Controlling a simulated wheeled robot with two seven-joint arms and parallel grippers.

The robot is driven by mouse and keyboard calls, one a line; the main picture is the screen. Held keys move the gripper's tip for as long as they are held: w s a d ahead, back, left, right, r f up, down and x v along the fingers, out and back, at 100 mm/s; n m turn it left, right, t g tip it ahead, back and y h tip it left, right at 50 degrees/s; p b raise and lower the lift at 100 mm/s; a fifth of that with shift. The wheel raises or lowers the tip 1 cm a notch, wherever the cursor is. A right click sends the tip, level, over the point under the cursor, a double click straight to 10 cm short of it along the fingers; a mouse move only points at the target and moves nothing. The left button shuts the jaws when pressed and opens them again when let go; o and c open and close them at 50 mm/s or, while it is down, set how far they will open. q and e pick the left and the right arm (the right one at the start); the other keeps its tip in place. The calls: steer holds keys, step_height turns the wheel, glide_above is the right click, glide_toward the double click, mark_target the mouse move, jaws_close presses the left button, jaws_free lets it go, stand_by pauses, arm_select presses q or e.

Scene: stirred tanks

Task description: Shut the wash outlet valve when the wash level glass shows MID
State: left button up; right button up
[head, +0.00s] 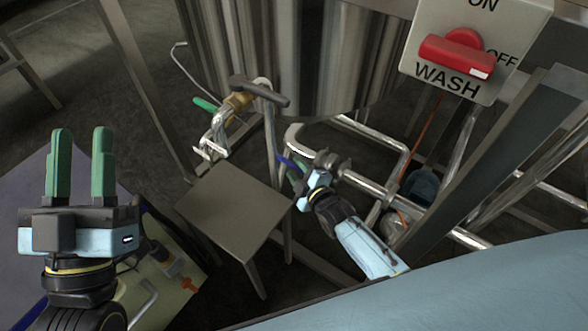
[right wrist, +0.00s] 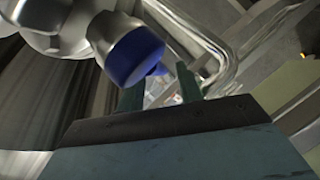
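A blue valve handle (head: 287,162) shows at the pipework below the steel tank, beside my right gripper (head: 294,172). In the right wrist view its round blue hub (right wrist: 134,56) sits on a metal body, and a short blue part reaches toward the gap between the fingers. My right gripper (right wrist: 160,88) has its green fingers apart; I see no clear grip on the handle. Whether this is the wash outlet valve I cannot tell. My left gripper (head: 80,165) is open and empty, fingers up, at the left. I cannot make out the level glass or a MID mark.
A grey box marked WASH (head: 440,82) carries a red rotary knob (head: 455,55), with ON and OFF lettering. The steel tank (head: 300,55) stands behind. A brass fitting with a dark T-handle (head: 262,91) is left of my right gripper. A small metal stand (head: 235,212) is below.

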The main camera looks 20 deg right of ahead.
steer(key=shift+b+x, duration=0.35)
steer(key=shift+x, duration=0.55)
jaws_close()
